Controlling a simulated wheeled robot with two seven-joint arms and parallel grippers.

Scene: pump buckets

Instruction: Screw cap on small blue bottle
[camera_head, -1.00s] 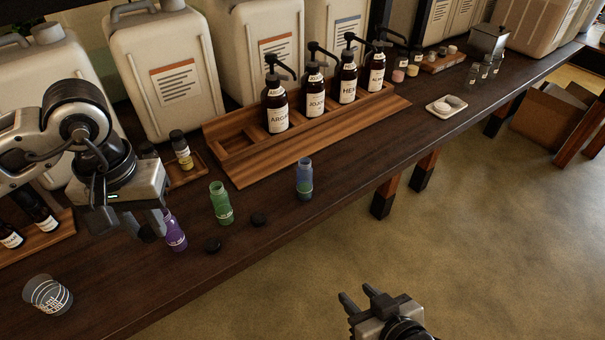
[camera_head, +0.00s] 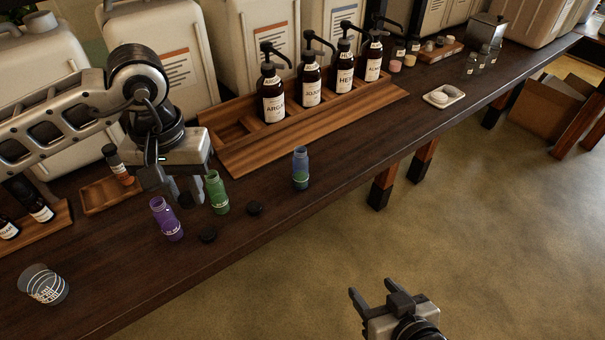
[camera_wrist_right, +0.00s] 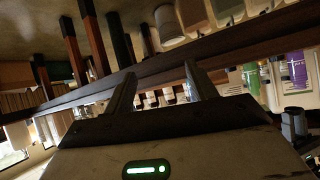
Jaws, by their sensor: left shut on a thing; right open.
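The small blue bottle (camera_head: 300,170) stands upright and without a cap on the counter, right of the green bottle (camera_head: 217,193) and purple bottle (camera_head: 166,219). Two black caps lie on the counter, one (camera_head: 208,234) in front of the green bottle and one (camera_head: 254,208) between green and blue. My left gripper (camera_head: 186,192) hangs between the purple and green bottles, left of the blue one. It is shut on a small dark thing, apparently a black cap, mostly hidden by the fingers. My right gripper (camera_head: 372,290) is open and empty, off the counter's front edge; its fingers show in the right wrist view (camera_wrist_right: 160,88).
A wooden rack (camera_head: 235,160) with several pump bottles stands behind the blue bottle. A clear cup (camera_head: 43,285) stands at the left front. A small wooden tray (camera_head: 97,198) with a bottle is behind the purple bottle.

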